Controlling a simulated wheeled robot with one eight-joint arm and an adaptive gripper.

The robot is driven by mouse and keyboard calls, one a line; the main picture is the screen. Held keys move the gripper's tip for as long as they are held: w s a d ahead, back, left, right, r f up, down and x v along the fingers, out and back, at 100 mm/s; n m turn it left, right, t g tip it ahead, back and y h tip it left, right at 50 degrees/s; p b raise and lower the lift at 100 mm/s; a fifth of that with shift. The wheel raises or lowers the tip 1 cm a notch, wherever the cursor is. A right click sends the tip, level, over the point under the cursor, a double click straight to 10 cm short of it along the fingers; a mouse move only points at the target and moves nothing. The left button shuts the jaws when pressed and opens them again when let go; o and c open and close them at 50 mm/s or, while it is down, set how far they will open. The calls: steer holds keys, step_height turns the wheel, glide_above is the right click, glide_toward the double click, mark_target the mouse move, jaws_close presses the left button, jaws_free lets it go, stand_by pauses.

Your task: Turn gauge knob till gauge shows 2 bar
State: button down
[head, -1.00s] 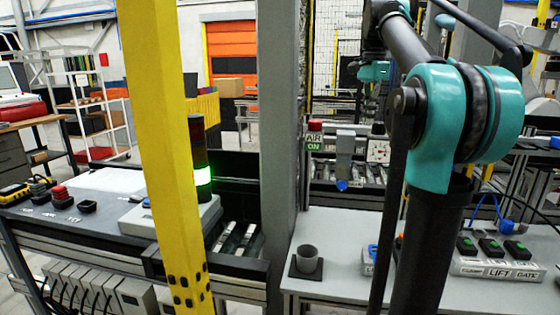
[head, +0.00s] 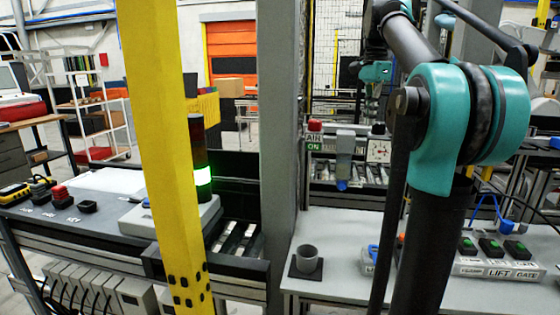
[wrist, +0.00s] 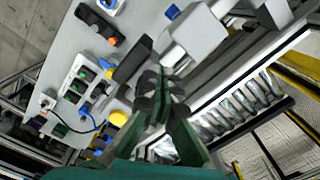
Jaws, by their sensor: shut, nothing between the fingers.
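The gauge (head: 378,150) has a white square face with a dark needle, in the middle of the head view; its reading is too small to tell. A dark knob (head: 378,129) sits just above it. My gripper (wrist: 160,82) is shut and empty in the wrist view, pointing up the picture. Ahead of its fingertips is a pale grey block with a short cylinder (wrist: 195,35); I cannot tell if this is part of the gauge unit. The gauge face is not clear in the wrist view. Contact between fingertips and knob cannot be made out.
A grey regulator with a blue bottom (head: 343,184) and an AIR ON sign with a red button (head: 315,127) stand left of the gauge. A grey cup (head: 307,258) and the LIFT/GATE button box (head: 490,262) are on the bench. A yellow post (head: 165,150) stands in front.

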steer(key=shift+s+d, duration=0.15)
steer(key=shift+s, duration=0.4)
steer(key=shift+s+d, duration=0.2)
steer(key=shift+s, duration=0.1)
steer(key=shift+s+d, duration=0.1)
steer(key=shift+s, duration=0.15)
stand_by(0.3)
steer(key=shift+s+a, duration=0.1)
steer(key=shift+a, duration=0.2)
step_height(320, 180, up, 6)
stand_by(0.4)
